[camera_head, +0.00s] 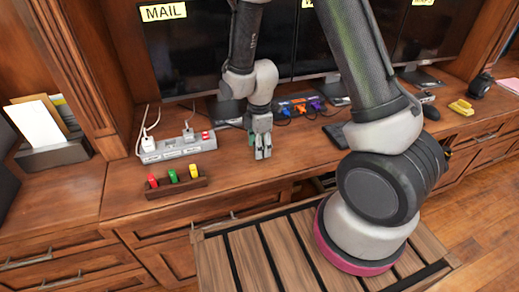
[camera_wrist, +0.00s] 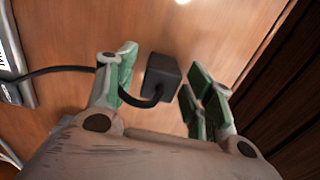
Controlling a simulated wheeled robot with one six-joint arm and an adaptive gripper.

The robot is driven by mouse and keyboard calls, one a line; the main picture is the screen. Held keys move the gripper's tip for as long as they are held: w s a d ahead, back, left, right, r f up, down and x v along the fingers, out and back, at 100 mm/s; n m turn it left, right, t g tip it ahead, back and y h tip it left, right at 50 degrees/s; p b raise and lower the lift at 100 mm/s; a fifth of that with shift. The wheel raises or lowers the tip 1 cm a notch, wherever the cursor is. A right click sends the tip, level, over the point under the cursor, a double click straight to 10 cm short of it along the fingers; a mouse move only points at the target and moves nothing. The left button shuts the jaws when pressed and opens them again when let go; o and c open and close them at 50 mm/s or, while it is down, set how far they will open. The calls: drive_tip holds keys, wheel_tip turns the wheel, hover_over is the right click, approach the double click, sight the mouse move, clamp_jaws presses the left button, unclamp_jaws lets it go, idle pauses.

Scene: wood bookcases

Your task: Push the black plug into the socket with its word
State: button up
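The black plug (camera_wrist: 161,77) is a small dark block lying on the wooden desktop in the wrist view. Its black cable loops back under my left finger and runs to the left edge. My gripper (camera_wrist: 163,88) is open, with its green-padded fingers on either side of the plug and a visible gap at each side. In the head view my gripper (camera_head: 263,153) points down at the desk, and the plug is not distinguishable there. A grey power strip (camera_head: 180,148) lies left of my gripper, with a white plug and a grey plug in it. Any socket words are too small to read.
A wooden holder (camera_head: 176,188) with red, green and yellow pieces stands at the desk's front edge. Monitors (camera_head: 195,45) line the back, one labelled MAIL. A letter tray (camera_head: 55,153) is at left.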

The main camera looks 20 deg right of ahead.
drive_tip(key=c, duration=0.9)
drive_tip(key=shift+r, duration=0.1)
